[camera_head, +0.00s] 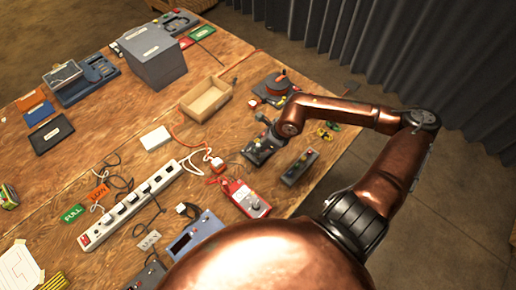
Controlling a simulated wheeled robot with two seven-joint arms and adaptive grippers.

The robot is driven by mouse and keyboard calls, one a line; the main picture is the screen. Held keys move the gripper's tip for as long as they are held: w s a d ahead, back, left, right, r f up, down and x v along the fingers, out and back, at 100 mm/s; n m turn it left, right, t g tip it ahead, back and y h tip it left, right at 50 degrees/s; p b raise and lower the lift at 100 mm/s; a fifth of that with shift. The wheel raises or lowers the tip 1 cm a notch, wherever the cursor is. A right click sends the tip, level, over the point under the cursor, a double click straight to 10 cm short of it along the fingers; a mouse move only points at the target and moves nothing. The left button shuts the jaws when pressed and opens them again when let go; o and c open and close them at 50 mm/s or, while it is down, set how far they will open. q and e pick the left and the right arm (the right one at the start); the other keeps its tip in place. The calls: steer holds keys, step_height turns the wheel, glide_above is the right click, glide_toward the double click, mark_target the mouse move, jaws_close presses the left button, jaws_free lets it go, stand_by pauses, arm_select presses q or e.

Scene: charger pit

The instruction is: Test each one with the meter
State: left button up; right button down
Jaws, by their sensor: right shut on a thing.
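A red meter (247,198) with a dial lies near the table's front right, beside a blue unit with a display (197,232). My right gripper (265,139) is shut on a dark block (256,153) at the right of the table; the gripper hides part of it. I cannot tell whether the block touches the table. A similar dark block (300,167) with coloured spots on top lies to the right of it, near the table's edge. My left gripper is not in view.
A white power strip (130,204) with cables lies left of the meter, near an orange tag (98,193) and a green FULL tag (73,213). A wooden tray (206,99), a grey box (151,55) and a reel (273,87) stand farther back. Bare wood lies left of centre.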

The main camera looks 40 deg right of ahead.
steer(key=shift+f, duration=0.15)
steer(key=c, duration=1.9)
jaws_free()
steer(key=shift+o, duration=0.3)
steer(key=shift+o, duration=1.3)
steer(key=shift+r+p, duration=2.3)
steer(key=shift+r, duration=1.45)
